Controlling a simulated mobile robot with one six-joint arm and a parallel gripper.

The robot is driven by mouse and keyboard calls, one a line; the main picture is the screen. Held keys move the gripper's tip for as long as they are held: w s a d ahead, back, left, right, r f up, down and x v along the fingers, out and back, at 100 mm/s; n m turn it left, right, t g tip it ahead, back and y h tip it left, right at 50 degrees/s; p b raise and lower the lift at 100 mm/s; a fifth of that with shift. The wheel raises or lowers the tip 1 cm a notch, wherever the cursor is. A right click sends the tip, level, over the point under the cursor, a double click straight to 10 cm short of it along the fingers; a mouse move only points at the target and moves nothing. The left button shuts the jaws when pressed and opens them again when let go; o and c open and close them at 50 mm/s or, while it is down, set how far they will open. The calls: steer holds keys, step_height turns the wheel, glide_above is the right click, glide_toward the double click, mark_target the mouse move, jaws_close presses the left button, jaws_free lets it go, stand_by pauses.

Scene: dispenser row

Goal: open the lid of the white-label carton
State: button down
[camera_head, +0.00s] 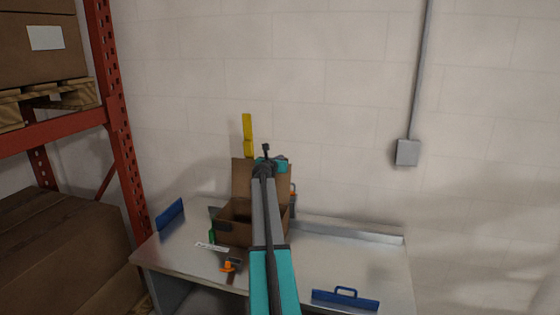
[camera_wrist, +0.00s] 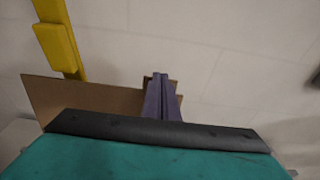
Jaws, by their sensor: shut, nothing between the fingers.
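A brown carton (camera_head: 233,231) stands on the metal bench, partly hidden behind my arm. Its lid (camera_head: 242,178) stands up at the back, so the top looks open. I see no white label on the faces that show. The lid also shows as a brown panel in the wrist view (camera_wrist: 85,98). My gripper (camera_head: 265,148) is shut and empty, its tips near the lid's top edge. Its closed fingers show in the wrist view (camera_wrist: 161,84) in front of the brown panel. I cannot tell whether they touch it.
The bench (camera_head: 350,258) is clear on the right, except for a blue-handled tool (camera_head: 345,300) at the front. A yellow upright piece (camera_head: 247,135) is behind the carton. A red rack (camera_head: 118,150) holds boxes at left, one with a white label (camera_head: 45,37).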

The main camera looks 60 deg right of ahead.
steer(key=shift+a, duration=0.1)
stand_by(0.3)
steer(key=r+b+v, duration=0.2)
steer(key=v, duration=1.1)
steer(key=shift+r, duration=0.4)
stand_by(0.3)
